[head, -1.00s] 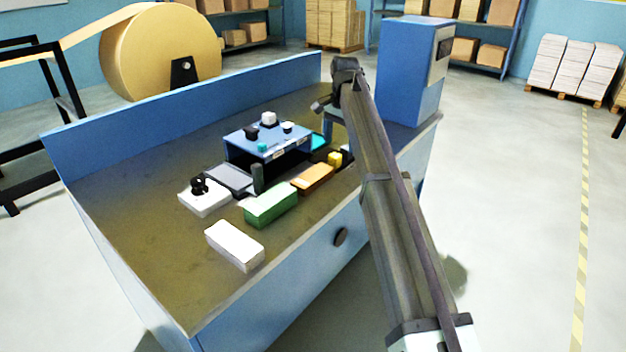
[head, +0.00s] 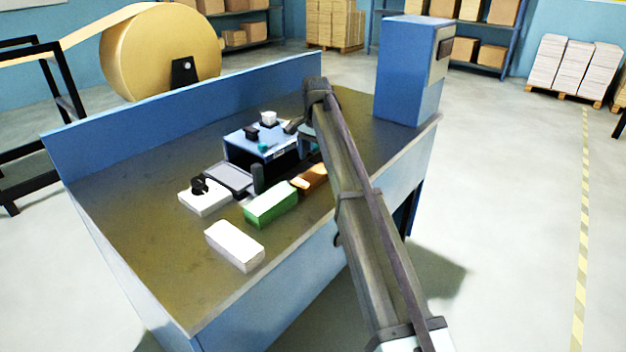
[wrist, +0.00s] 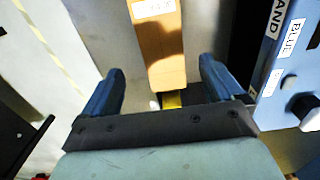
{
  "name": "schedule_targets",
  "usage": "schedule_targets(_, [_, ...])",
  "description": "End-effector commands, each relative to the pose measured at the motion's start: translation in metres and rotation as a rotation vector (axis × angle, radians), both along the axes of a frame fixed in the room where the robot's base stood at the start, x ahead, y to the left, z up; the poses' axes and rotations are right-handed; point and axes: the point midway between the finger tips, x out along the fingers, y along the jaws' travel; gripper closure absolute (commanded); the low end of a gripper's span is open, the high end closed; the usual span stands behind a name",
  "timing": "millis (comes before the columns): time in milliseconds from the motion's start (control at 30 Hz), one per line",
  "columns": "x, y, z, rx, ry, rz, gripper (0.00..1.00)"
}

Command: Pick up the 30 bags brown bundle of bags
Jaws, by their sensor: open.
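The brown bundle of bags (head: 315,174) lies on the bench, right of the green bundle (head: 271,206), partly hidden by my arm in the head view. In the wrist view the brown bundle (wrist: 162,48) runs up between my finger lines, with a white label at the top edge whose text I cannot read. My gripper (wrist: 161,70) is open, its two blue fingers on either side of the bundle. The gap in height between fingers and bundle is hard to tell. A white bundle (head: 235,245) lies at the bench front.
A blue box (head: 262,146) with small items on top stands behind the bundles; its labelled side (wrist: 285,50) is close on the right in the wrist view. A tall blue cabinet (head: 408,75) stands at the bench's right end.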

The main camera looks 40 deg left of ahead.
Motion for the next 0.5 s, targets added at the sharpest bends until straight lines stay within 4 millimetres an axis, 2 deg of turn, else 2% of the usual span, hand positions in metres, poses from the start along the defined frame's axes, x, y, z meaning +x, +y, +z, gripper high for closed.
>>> schedule_targets(233, [-0.003,0.001,-0.014,-0.001,0.001,0.000,0.06])
schedule_targets(500, [-0.008,0.004,-0.048,-0.001,0.001,0.000,0.06])
